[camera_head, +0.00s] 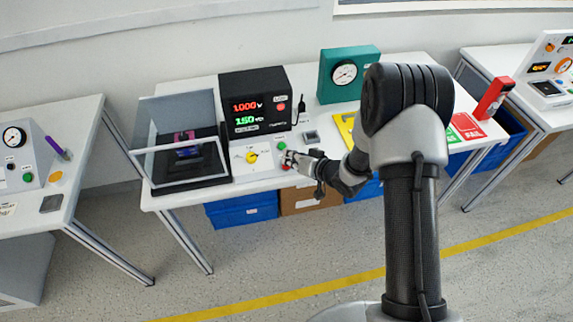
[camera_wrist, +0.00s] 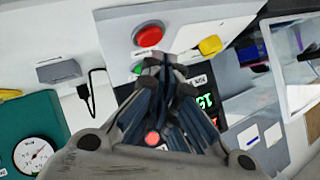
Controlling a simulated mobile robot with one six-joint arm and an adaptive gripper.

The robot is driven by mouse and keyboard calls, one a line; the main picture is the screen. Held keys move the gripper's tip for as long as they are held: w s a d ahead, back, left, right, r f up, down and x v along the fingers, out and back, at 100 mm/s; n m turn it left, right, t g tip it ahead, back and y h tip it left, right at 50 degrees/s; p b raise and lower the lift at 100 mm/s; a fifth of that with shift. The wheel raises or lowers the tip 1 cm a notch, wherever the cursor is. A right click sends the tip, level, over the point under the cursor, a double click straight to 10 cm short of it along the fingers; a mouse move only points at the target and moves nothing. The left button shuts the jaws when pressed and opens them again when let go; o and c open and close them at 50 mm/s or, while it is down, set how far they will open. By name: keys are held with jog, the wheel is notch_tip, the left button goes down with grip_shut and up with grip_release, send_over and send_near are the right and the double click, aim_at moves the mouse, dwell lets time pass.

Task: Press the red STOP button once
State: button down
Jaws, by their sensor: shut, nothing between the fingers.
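The red STOP button (camera_wrist: 148,36) is a round red cap on the white panel (camera_wrist: 118,22) in the wrist view. In the head view my gripper mostly hides it. My gripper (camera_wrist: 163,62) is shut and empty, its fingertips just below the button in the wrist picture. In the head view my gripper (camera_head: 290,158) is at the front right of the panel. I cannot tell whether the fingertips touch the panel or hover over it. A green button (camera_wrist: 137,69) is partly hidden beside the fingertips; it also shows in the head view (camera_head: 281,145).
A yellow rotary knob (camera_head: 251,157) sits left of my gripper. Behind stands a black meter (camera_head: 255,82) with lit displays, and left a clear-lidded box (camera_head: 180,140). A dark cable plug (camera_wrist: 83,91) and a teal gauge box (camera_head: 340,85) are nearby.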

jog(key=shift+f, duration=0.1)
dwell(0.4)
jog(key=shift+w+f, duration=0.15)
jog(key=shift+f, duration=0.2)
jog(key=shift+w+a+f+b, duration=0.1)
jog(key=shift+f+b, duration=0.3)
jog(key=shift+b, duration=0.2)
dwell(0.4)
dwell(0.3)
jog(key=shift+s+r+p, duration=0.25)
jog(key=shift+r+p, duration=0.45)
jog(key=shift+r, duration=0.15)
jog(key=r+p, duration=0.1)
jog(key=s+r+p, duration=0.1)
jog(key=r, duration=0.1)
jog(key=r+p, duration=0.1)
jog(key=shift+s+d+r+p, duration=0.25)
jog(key=shift+d+r+p, duration=0.05)
jog(key=shift+r+p, duration=0.1)
